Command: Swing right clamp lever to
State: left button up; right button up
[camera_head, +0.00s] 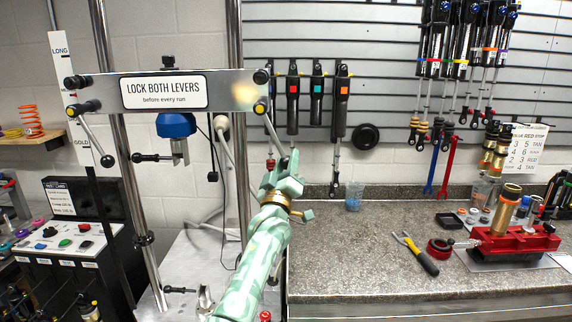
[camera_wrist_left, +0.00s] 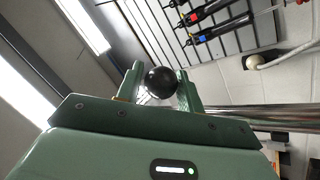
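The right clamp lever (camera_head: 271,131) hangs from its yellow-capped pivot at the right end of the crossbar (camera_head: 226,92), slanting down and to the right. Its black ball knob (camera_wrist_left: 161,82) is between the fingertips of my left gripper (camera_head: 281,178) and seems to fill the gap, with a finger against each side. The knob is mostly hidden by the fingers in the head view. The left clamp lever (camera_head: 93,138) hangs from the other end of the crossbar, also slanting down and right. My right gripper is not in view.
Upright posts (camera_head: 125,160) and a blue-capped fitting (camera_head: 176,126) stand left of my left arm. Shock absorbers (camera_head: 293,100) hang on the slatted wall behind. The bench (camera_head: 350,265) to the right holds pliers (camera_head: 415,252) and a red vise (camera_head: 515,243); its near left part is clear.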

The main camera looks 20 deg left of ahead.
pick_arm(q)
jog(key=shift+o, duration=1.1)
jog(key=shift+d, duration=0.15)
jog(key=shift+s+f, duration=0.1)
jog(key=shift+s, duration=0.05)
jog(key=p+v, duration=0.4)
jog(key=shift+s, duration=0.45)
jog(key=p+v, duration=0.2)
jog(key=v, duration=0.9)
jog(key=shift+f+p, duration=0.15)
jog(key=shift+p, duration=0.25)
jog(key=shift+d, duration=0.1)
